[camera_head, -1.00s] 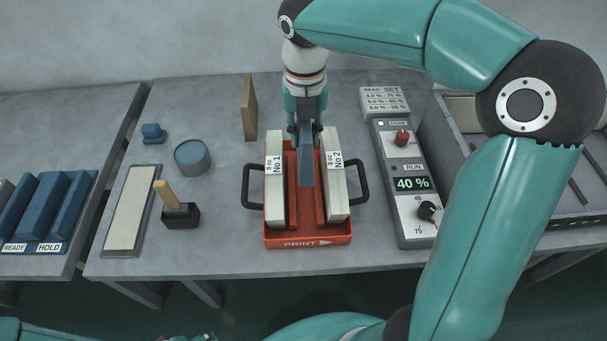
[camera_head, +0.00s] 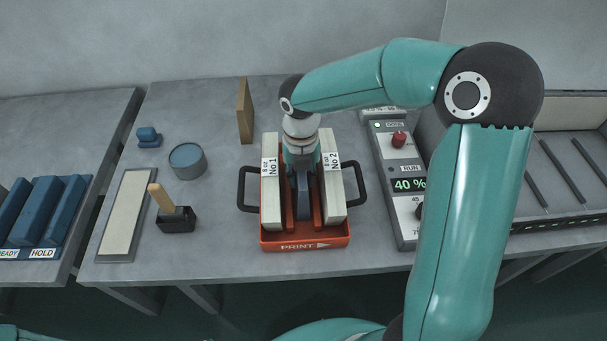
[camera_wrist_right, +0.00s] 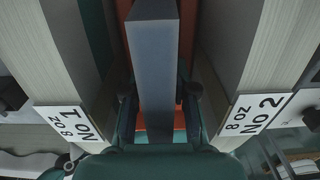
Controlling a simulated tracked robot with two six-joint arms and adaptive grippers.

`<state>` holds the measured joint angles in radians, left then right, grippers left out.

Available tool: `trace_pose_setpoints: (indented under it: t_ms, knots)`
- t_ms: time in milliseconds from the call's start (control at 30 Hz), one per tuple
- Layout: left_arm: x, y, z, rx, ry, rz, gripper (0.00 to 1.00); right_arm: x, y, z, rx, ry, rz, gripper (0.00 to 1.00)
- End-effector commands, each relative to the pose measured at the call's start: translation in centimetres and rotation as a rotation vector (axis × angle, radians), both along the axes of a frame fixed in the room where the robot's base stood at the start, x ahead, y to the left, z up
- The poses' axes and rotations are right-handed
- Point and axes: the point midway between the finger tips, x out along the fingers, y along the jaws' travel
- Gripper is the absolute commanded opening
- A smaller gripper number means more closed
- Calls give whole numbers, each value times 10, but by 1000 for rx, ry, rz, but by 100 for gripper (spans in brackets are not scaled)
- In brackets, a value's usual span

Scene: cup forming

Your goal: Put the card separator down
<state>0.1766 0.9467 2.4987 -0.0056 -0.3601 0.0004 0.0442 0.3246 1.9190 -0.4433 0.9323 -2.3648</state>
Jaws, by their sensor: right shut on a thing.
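The card separator is a grey-blue upright bar (camera_head: 303,206) between two pale card stacks in the red tray (camera_head: 283,246). The left stack (camera_head: 271,200) is labelled No 1 and the right stack (camera_head: 333,190) is labelled No 2. My right gripper (camera_head: 303,178) is shut on the separator, low between the stacks. The right wrist view shows the separator (camera_wrist_right: 153,75) between my fingers, with a stack on each side and red tray behind. Whether its lower edge touches the tray floor is hidden. My left gripper is not in view.
The tray has black side handles (camera_head: 248,187). A control box (camera_head: 407,185) reading 40 % stands to its right. A brown board (camera_head: 245,110), round blue tin (camera_head: 187,160), wooden-handled tool in a black block (camera_head: 175,219) and pale pad (camera_head: 127,215) lie left. Blue holders (camera_head: 45,212) stand far left.

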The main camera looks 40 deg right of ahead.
Motion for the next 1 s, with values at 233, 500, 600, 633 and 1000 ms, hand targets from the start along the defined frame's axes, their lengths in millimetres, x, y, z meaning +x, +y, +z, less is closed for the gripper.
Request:
trace_pose_setpoints:
  t_ms: [233, 500, 600, 633, 1000]
  knots:
    - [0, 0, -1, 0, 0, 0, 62, 0, 0, -1, 0, 0, 0, 32]
    - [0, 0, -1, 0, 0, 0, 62, 0, 0, -1, 0, 0, 0, 52]
    - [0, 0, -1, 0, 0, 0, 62, 0, 0, -1, 0, 0, -1, 52]
    - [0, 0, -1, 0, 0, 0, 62, 0, 0, -1, 0, 0, -1, 52]
    - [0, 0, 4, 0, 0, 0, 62, 1, 0, 40, 0, -5, -2, 52]
